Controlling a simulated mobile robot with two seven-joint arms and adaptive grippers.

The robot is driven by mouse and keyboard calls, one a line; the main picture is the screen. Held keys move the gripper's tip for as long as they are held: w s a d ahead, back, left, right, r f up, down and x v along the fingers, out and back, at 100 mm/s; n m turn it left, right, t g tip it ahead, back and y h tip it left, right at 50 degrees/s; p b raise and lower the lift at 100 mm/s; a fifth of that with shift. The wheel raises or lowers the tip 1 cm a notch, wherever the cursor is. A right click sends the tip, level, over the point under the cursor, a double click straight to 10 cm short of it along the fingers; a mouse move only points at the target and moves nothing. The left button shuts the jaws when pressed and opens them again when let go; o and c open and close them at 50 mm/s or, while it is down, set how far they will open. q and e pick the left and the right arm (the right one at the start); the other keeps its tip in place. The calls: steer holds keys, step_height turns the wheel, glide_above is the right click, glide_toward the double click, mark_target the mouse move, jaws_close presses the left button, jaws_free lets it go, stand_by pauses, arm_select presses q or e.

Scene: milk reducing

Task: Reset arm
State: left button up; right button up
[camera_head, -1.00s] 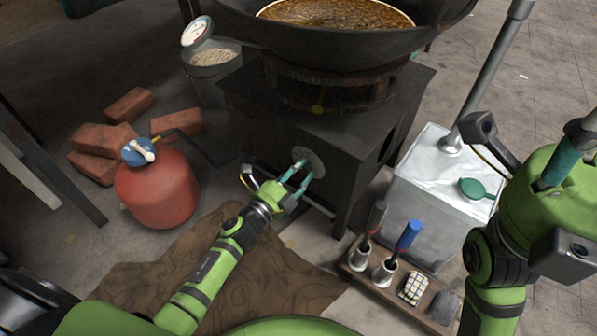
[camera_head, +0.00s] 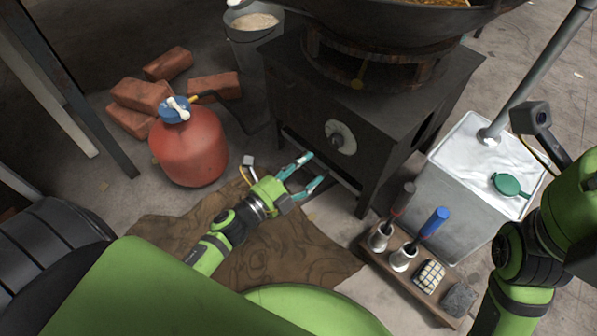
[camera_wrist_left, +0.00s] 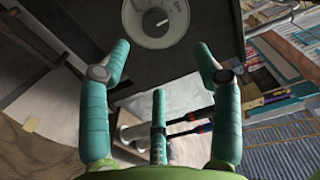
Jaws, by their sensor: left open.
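My left gripper (camera_head: 318,170) is open and empty in the head view, just below and left of the round stove knob (camera_head: 341,137) and apart from it. In the left wrist view its teal fingers (camera_wrist_left: 162,65) are spread wide, and the pale dial (camera_wrist_left: 155,20) with a dark centre shows beyond them on the dark stove front. My right arm (camera_head: 520,250) shows at the right side, but its gripper is outside the picture.
The dark stove (camera_head: 300,85) carries a large wok (camera_head: 400,18). A red gas bottle (camera_head: 190,148) and bricks (camera_head: 140,95) stand left. A white-topped box (camera_head: 470,160) with a pole is at right. A rack (camera_head: 415,280) holds tools. Brown cloth (camera_head: 300,250) lies below the gripper.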

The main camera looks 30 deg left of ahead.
arm_select(q)
steer(key=shift+v, duration=1.05)
